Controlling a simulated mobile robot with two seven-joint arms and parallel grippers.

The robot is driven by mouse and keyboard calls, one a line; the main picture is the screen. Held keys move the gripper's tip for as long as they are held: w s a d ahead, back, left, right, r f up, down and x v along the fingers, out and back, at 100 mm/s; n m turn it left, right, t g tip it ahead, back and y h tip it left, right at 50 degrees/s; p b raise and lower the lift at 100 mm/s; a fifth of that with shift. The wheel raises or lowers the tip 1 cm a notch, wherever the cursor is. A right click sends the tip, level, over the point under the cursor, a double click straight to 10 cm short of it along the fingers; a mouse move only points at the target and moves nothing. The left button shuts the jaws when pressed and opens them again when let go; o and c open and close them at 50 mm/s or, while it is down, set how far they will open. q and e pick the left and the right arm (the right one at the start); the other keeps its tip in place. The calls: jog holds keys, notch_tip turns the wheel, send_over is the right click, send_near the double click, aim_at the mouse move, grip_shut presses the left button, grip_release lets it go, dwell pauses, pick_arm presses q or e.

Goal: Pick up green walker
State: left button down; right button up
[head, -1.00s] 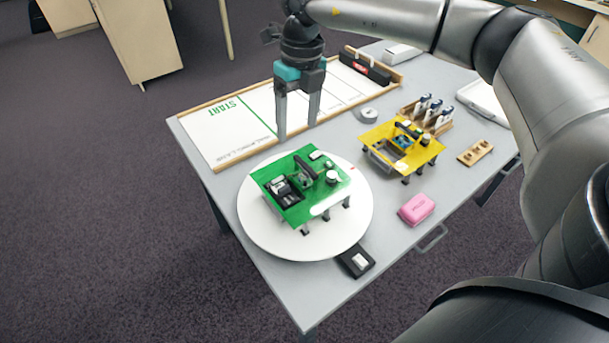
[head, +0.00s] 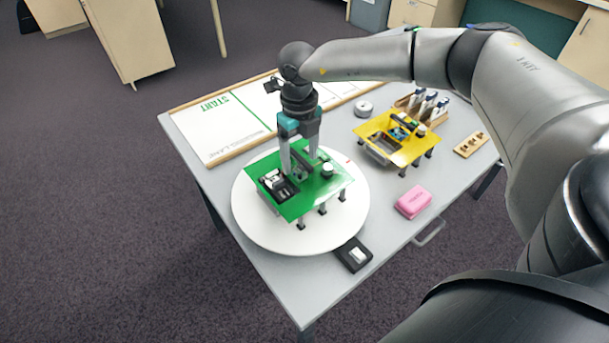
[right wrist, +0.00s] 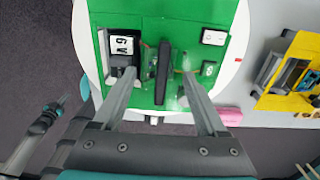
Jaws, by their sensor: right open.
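The green walker (head: 318,195) stands on a round white turntable (head: 252,222), with a dark handle (head: 303,170) arched over its middle. My right gripper (head: 300,165) is open and points down over the walker, its two fingers around the handle area. In the right wrist view the handle (right wrist: 162,72) lies between the fingertips of the right gripper (right wrist: 158,82), with a gap on each side. Whether the fingertips touch the green plate I cannot tell. My left gripper is not in the head view; an arm part shows at the lower left of the right wrist view.
A yellow walker (head: 376,128) stands to the right. A pink block (head: 413,202) and a black box (head: 353,254) lie near the front edge. A white START board (head: 215,125) runs along the back. A wooden rack (head: 421,108) and a white roll (head: 364,108) stand behind.

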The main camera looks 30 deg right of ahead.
notch_tip(320, 180, down, 2)
jog(key=shift+f, duration=0.2)
jog(key=shift+r, duration=0.1)
grip_shut()
dwell(0.4)
